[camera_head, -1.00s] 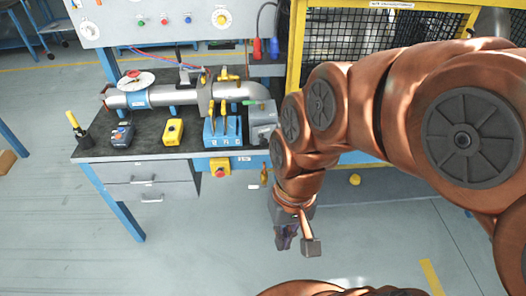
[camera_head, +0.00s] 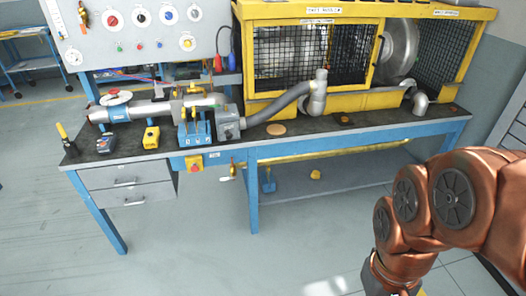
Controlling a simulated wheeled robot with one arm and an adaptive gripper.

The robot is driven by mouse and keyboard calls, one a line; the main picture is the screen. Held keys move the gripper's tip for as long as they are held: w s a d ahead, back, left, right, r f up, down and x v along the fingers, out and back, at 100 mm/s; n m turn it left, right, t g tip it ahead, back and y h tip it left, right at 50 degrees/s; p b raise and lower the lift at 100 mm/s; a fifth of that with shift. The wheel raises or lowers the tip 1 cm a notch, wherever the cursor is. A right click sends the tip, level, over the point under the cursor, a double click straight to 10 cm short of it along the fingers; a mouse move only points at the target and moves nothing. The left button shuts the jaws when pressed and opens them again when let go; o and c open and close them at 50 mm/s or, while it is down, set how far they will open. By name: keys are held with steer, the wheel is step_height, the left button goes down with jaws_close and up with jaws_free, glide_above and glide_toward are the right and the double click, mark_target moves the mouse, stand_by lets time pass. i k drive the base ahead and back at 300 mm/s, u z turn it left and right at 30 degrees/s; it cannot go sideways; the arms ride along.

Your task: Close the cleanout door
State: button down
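I cannot pick out for certain which part is the cleanout door. The ductwork on the bench has a silver pipe (camera_head: 150,107) at the left, a grey box (camera_head: 229,124) at the middle and a grey hose (camera_head: 280,103) rising to an upright elbow (camera_head: 318,92). A yellow-framed mesh door (camera_head: 312,52) on the cage appears shut. My arm is at the lower right, apart from the bench. My gripper is below the bottom edge of the picture, so its fingers do not show.
The blue-framed bench (camera_head: 360,136) carries a yellow mesh cage (camera_head: 340,97) at the back. A control panel (camera_head: 140,30) stands at the left. A yellow-handled valve (camera_head: 233,170) hangs under the bench's front edge. The floor (camera_head: 220,250) in front is clear.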

mark_target(228, 130)
steer(key=u, duration=0.55)
steer(key=i, duration=0.35)
steer(key=u, duration=1.05)
steer(key=i, duration=0.7)
steer(key=u, duration=0.55)
